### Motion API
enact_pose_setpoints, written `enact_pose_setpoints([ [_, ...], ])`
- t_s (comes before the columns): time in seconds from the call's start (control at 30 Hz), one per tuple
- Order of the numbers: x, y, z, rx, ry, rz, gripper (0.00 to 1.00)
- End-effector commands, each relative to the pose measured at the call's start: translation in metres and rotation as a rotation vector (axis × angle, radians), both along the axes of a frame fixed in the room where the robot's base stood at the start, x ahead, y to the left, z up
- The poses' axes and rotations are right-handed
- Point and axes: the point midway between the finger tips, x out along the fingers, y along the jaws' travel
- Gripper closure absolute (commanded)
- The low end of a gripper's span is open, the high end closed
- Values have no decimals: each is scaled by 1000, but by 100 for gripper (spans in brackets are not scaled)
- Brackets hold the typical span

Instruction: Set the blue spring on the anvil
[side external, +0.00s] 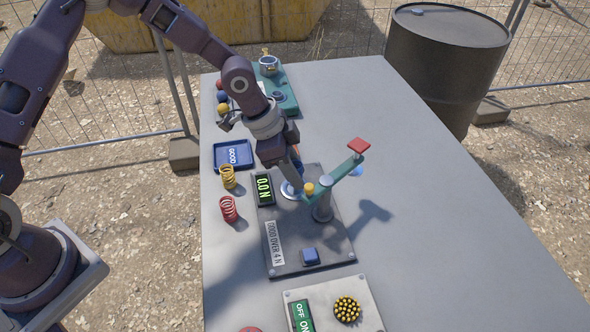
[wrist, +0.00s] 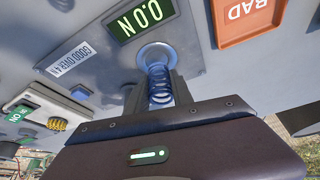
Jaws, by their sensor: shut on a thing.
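The blue spring (wrist: 161,88) is between the fingers of my gripper (wrist: 156,92) in the wrist view, and the gripper is shut on it. The spring's far end is at the pale round anvil (wrist: 156,54); I cannot tell whether they touch. In the side view my gripper (side external: 292,172) is low over the anvil (side external: 290,190), and the arm mostly hides the spring. The anvil is on a grey tester plate (side external: 285,236), beside a display (side external: 264,189) that reads 0.0 N.
A yellow spring (side external: 229,177) and a red spring (side external: 229,209) stand left of the plate. A blue GOOD tray (side external: 234,142) is behind them. An orange BAD tray (wrist: 247,36) shows in the wrist view.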

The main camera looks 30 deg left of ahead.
Motion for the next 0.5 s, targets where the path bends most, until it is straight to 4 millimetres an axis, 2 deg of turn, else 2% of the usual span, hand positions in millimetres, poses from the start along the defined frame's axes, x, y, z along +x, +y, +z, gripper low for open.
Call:
enact_pose_setpoints([
  [0.5, 0, 0, -4, -2, 1, 1, 100],
])
